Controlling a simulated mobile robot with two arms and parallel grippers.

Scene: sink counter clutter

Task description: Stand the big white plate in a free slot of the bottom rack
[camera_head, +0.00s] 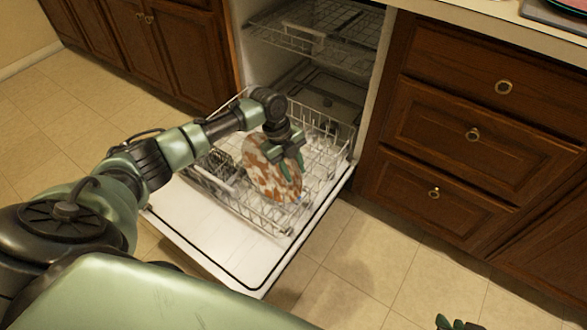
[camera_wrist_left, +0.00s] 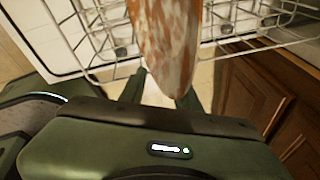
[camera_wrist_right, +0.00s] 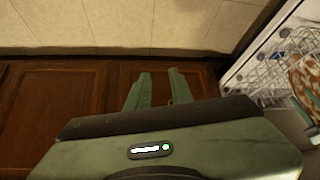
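The big plate (camera_head: 264,172) is white with large reddish-brown stains. It stands steeply tilted, near upright, at the front of the bottom rack (camera_head: 225,187). My left gripper (camera_head: 287,160) reaches down at its upper right edge and appears shut on that rim. In the left wrist view the plate (camera_wrist_left: 166,40) runs down between the two fingers (camera_wrist_left: 160,92). I cannot tell whether its lower edge sits in a slot. My right gripper (camera_head: 457,325) is empty, low at the right, with a gap between its fingers (camera_wrist_right: 160,88).
The dishwasher door (camera_head: 230,245) is folded down under the rack. The upper rack (camera_head: 315,35) is pushed in above. Wooden drawers (camera_head: 470,135) stand close on the right. Dark cutlery-like items (camera_head: 208,162) sit at the rack's left.

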